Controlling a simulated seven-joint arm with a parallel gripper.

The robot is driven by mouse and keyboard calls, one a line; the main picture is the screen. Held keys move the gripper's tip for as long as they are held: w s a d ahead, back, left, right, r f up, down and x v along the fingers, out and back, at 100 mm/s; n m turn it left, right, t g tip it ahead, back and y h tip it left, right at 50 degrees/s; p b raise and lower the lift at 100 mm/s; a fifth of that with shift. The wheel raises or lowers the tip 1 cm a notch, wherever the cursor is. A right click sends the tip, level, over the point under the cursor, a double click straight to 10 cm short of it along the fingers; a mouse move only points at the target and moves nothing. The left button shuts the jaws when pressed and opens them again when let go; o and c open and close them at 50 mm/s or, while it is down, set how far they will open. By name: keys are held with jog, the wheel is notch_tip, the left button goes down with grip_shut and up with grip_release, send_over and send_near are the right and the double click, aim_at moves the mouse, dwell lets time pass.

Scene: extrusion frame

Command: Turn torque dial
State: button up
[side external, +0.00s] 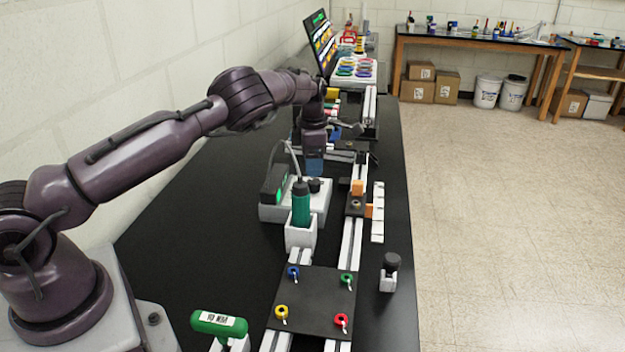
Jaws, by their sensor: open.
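A small dark knob (314,184), which looks like the torque dial, sits on top of a light grey control unit (270,213) with a dark, green-lit display. A green and black driver (301,205) stands upright in a white holder (300,236) just in front of it. My gripper (315,172) points down right above the knob. It is small in this view, so the gap between fingers and knob is hard to judge, and I cannot see which way the knob is turned.
A dark plate (312,302) with several coloured rings lies on rails in front. A black-knobbed stand (390,272) is at the right, and a green-handled tool (219,325) at the front left. A grey cable rises behind the control unit.

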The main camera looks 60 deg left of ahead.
aim_at(312, 180)
jog(key=shift+f, duration=2.75)
jog(key=c, duration=0.9)
